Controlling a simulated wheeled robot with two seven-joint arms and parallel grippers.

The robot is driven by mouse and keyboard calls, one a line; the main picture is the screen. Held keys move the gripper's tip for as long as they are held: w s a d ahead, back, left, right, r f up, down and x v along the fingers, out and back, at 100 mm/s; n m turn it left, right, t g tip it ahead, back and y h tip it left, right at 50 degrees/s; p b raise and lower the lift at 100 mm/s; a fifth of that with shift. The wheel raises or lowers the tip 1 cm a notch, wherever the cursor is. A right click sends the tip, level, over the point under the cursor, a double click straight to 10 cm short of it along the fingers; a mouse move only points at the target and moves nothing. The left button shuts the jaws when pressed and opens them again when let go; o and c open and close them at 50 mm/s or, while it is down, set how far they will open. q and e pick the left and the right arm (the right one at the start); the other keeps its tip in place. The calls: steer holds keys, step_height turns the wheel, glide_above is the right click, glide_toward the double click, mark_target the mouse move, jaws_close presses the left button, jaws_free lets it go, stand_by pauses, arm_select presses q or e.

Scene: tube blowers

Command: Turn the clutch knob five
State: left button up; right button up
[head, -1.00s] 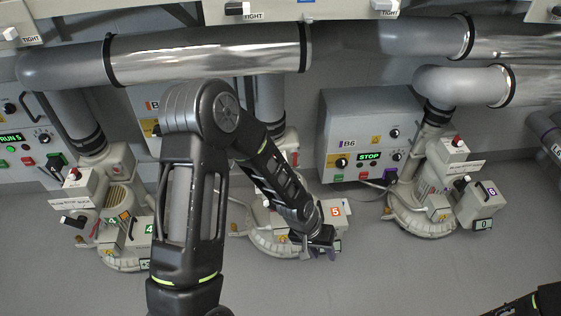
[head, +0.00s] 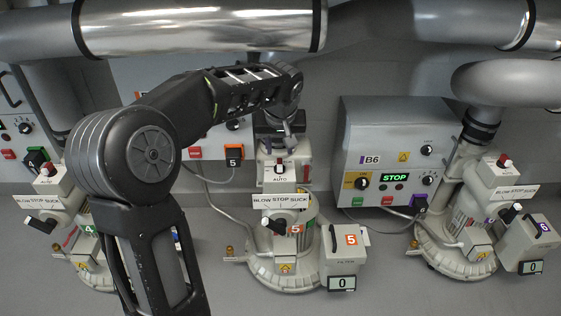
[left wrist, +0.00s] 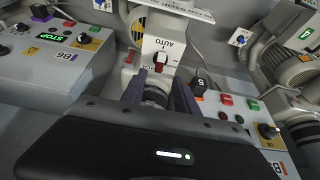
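Blower 5 (head: 284,240) stands in the middle of the head view, with an orange 5 on its filter box (head: 342,250). A small red-and-white knob (head: 279,168) sits on its upper housing above the word AUTO; I take it for the clutch knob. It also shows in the left wrist view (left wrist: 160,61), just beyond the fingertips. My left gripper (head: 283,130) is just above this housing. In the left wrist view its two fingers (left wrist: 157,84) are apart with a gap between them, not visibly touching the knob. My right gripper is out of view.
A BLOW STOP SUCK plate (head: 282,201) and a black-tipped lever are lower on blower 5. Control box B6 (head: 395,130) and blower 6 (head: 500,205) stand to the right. A large pipe (head: 200,27) crosses above. Grey floor is clear in front.

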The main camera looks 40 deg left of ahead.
mark_target(280, 162)
arm_select(q)
steer(key=b+x, duration=0.2)
steer(key=x, duration=0.6)
steer(key=shift+b, duration=0.3)
steer(key=shift+c, duration=0.5)
jaws_close()
